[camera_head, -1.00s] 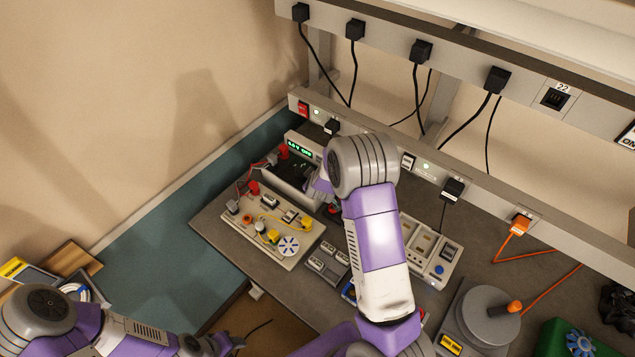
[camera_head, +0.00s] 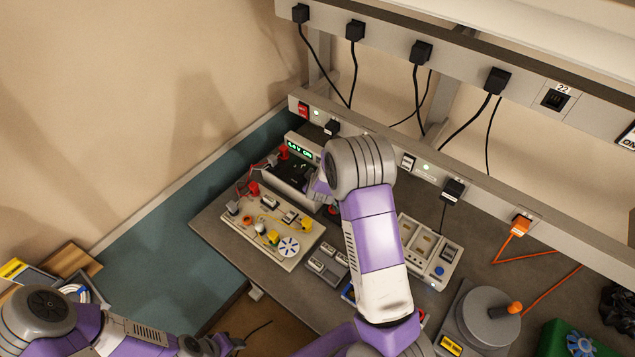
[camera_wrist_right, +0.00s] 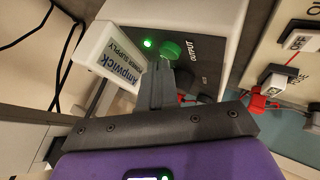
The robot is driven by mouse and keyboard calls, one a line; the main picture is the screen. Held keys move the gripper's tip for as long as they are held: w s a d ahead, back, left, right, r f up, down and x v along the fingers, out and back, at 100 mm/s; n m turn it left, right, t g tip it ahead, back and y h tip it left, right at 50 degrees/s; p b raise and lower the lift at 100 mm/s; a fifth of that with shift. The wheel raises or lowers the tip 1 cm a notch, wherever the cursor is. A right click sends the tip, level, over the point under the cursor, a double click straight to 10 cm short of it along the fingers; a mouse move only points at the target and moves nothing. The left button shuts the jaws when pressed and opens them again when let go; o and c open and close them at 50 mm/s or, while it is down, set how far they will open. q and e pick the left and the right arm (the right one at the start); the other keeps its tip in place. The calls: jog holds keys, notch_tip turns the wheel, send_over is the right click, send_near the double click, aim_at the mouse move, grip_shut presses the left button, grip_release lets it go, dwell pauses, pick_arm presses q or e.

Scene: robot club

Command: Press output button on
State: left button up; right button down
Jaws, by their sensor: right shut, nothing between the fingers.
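The power supply (camera_head: 288,188) stands at the back left of the bench, its green display reading ON. In the right wrist view, its front panel (camera_wrist_right: 215,35) has a round green button (camera_wrist_right: 173,52) marked OUTPUT, beside a lit green lamp. My right gripper (camera_wrist_right: 160,82) is shut and empty, its fingertips right at the button's lower edge; I cannot tell whether they touch it. In the head view, my right arm partly hides the supply, and the button cannot be made out. My left gripper (camera_head: 232,343) is at the bottom edge, its fingers unclear.
A white board with switches and a fan (camera_head: 268,228) lies just in front of the supply. A switch panel (camera_head: 432,252) and a round grey turntable (camera_head: 488,318) are to the right. Cables and plugs hang from the rail behind.

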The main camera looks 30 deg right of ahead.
jog(key=shift+r, duration=0.2)
notch_tip(320, 180, up, 6)
jog(key=p, duration=0.5)
jog(key=shift+f, duration=0.1)
dwell(0.3)
